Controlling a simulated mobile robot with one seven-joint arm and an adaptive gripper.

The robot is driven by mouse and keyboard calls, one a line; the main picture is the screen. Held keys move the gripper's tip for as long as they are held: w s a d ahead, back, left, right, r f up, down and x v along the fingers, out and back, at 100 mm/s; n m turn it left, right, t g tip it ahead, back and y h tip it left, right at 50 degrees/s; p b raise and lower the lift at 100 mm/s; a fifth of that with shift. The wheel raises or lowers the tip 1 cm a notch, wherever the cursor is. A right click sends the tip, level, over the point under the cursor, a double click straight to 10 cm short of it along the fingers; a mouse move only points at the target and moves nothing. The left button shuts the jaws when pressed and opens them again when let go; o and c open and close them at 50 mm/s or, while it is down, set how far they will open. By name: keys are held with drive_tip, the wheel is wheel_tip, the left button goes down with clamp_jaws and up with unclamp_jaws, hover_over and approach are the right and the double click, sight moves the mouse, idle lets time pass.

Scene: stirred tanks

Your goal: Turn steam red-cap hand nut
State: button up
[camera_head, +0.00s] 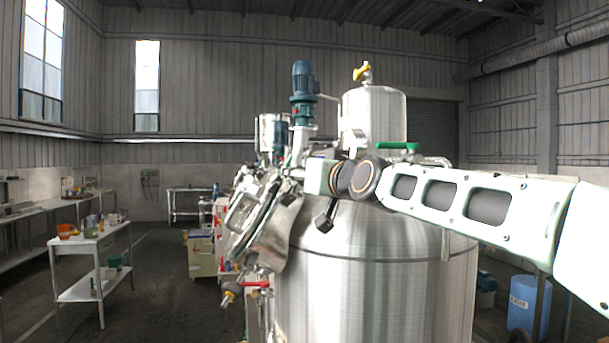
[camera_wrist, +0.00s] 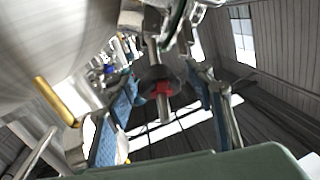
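In the wrist view, a dark round hand nut with a red cap (camera_wrist: 162,88) sits on a grey metal stem near the middle of the picture. My gripper (camera_wrist: 165,115) is open, with one blue-padded finger to the left of the nut and the other to its right. Gaps show between the fingers and the nut, and I see no contact. How far the nut reaches in between the fingers is hard to judge. In the head view my arm comes in from the right in front of the tank; the fingertips and the red-cap nut cannot be made out there.
A large steel tank (camera_head: 375,275) stands close under my arm, with a green-handled valve (camera_head: 397,147) on top. Left of it are pipework and a red-handled valve (camera_head: 256,285). A blue barrel (camera_head: 523,305) stands at right. The floor at left is clear beside a white table (camera_head: 92,240).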

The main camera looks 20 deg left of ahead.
drive_tip(key=c, duration=1)
drive_tip(key=shift+f+n+y+b, duration=0.3)
drive_tip(key=shift+n+b, duration=0.1)
drive_tip(key=shift+b, duration=0.5)
drive_tip(key=shift+n+g+y+b, duration=0.3)
drive_tip(key=shift+n+g+b, duration=0.3)
drive_tip(key=shift+b, duration=0.55)
drive_tip(key=shift+r+n+g+y+b, duration=0.2)
drive_tip(key=shift+n+b, duration=0.15)
drive_tip(key=shift+n, duration=0.2)
drive_tip(key=shift+r+n+g+y+b, duration=0.1)
drive_tip(key=shift+n+g+y+b, duration=0.15)
drive_tip(key=shift+n, duration=0.3)
drive_tip(key=o, duration=1.2)
